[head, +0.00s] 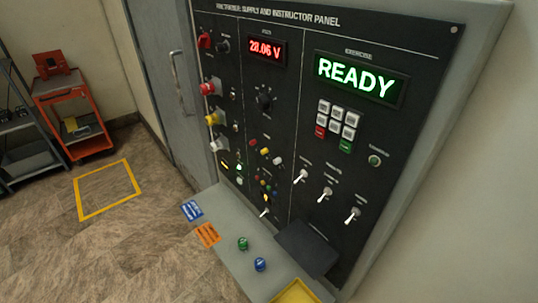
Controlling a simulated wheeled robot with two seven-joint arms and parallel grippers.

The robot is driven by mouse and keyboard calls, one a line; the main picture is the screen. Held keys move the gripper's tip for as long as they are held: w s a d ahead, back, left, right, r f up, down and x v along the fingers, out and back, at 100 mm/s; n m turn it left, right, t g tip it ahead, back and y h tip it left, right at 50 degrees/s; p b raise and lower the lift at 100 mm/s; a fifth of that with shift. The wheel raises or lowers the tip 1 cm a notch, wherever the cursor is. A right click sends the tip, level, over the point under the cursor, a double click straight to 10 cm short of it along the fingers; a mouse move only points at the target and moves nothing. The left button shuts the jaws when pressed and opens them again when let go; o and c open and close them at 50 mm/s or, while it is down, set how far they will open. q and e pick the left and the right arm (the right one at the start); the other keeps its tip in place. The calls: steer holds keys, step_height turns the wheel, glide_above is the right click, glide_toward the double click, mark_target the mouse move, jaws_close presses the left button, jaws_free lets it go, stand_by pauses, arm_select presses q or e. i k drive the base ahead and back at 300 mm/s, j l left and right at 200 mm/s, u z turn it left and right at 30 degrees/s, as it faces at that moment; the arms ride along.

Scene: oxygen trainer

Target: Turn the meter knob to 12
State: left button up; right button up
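The dark instructor panel (285,45) fills the middle and right of the head view. A black round knob (264,101) sits below the red lit display (266,50), which reads about 28.06 V. This looks like the meter knob; its scale marks and pointer are too small to read. Another dark knob (223,46) is at the panel's upper left, beside a red knob (204,40). Neither of my grippers shows, and nothing is seen touching the panel.
A green READY display (356,77), keypad (337,119) and toggle switches (325,194) are on the right section. A grey shelf (232,220) juts out below, with a green knob (243,243) and a blue knob (260,264). An orange cart (75,110) stands left; floor between is clear.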

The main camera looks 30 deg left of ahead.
mark_target(263, 102)
steer(key=j+z, duration=0.2)
steer(key=j, duration=0.6)
steer(key=k+j+z, duration=0.2)
steer(key=j, duration=0.6)
steer(key=i, duration=0.1)
